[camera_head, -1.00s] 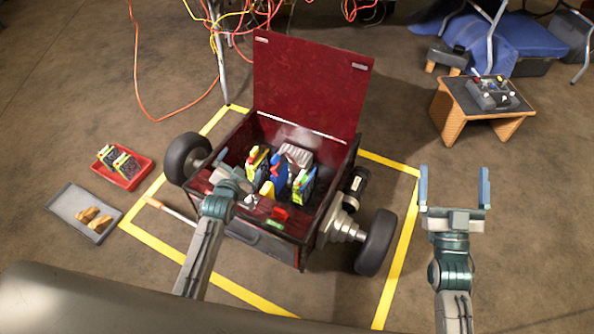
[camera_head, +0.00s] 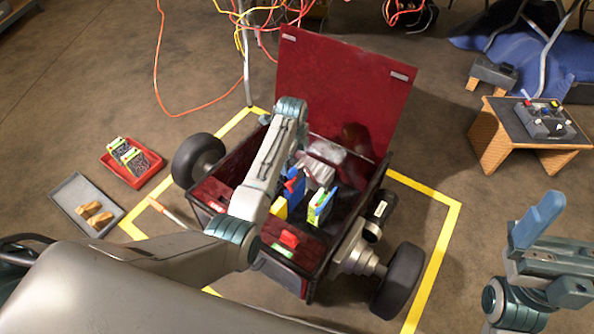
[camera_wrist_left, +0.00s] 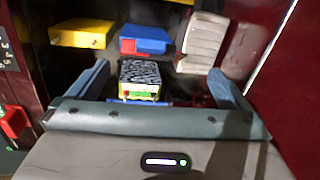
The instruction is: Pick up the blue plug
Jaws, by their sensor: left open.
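The blue plug (camera_head: 292,190), a blue block with a red part, stands inside the dark red open box (camera_head: 222,188). In the left wrist view the blue plug (camera_wrist_left: 143,46) lies beyond my fingertips, near the top middle. My left gripper (camera_wrist_left: 160,72) is open, with its fingers spread over the box inside. A black-and-white patterned block (camera_wrist_left: 139,76) with a green and yellow end sits between the fingers, apart from both. In the head view my left arm hides the left gripper and part of the box. My right gripper (camera_head: 535,222) is at the right, seen side-on, apart from everything.
A yellow block (camera_wrist_left: 82,33) and a pale ribbed block (camera_wrist_left: 203,42) flank the plug. The raised red lid (camera_head: 340,88) stands behind. A red tray (camera_head: 148,173), a grey tray (camera_head: 70,190) and a small table (camera_head: 500,140) stand on the floor.

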